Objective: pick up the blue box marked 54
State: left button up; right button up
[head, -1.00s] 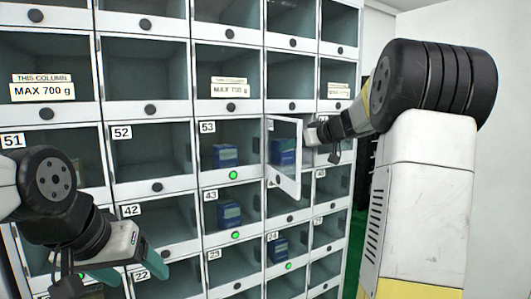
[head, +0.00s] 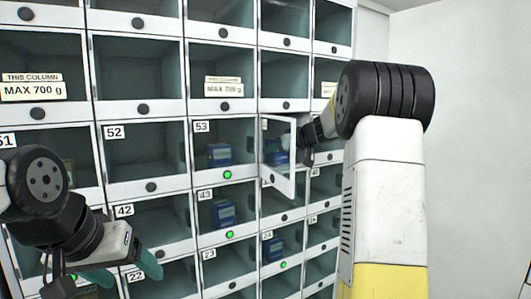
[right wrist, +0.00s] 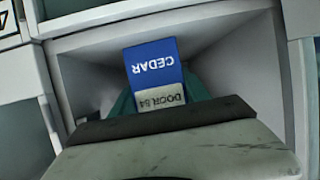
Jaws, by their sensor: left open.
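The blue box marked 54 (right wrist: 152,62) sits inside an open compartment in the right wrist view. It reads CEDAR, with a grey DOOR 54 label, upside down in that view. My right gripper (right wrist: 160,98) reaches into the compartment, with one teal fingertip at each side of the box; whether they press on it is unclear. In the head view the box (head: 278,157) shows dimly through the open glass door (head: 279,158), and the right fingertips are hidden. My left gripper (head: 122,268) is open and empty at the lower left, in front of the cabinet.
Other blue boxes stand in compartment 53 (head: 219,154), compartment 43 (head: 223,213) and a lower one (head: 273,249). Green lights glow below these. The open door stands out from the cabinet beside my right arm. The compartment walls closely surround the right gripper.

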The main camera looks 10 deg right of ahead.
jog(key=c, duration=0.7)
jog(key=shift+r, duration=0.1)
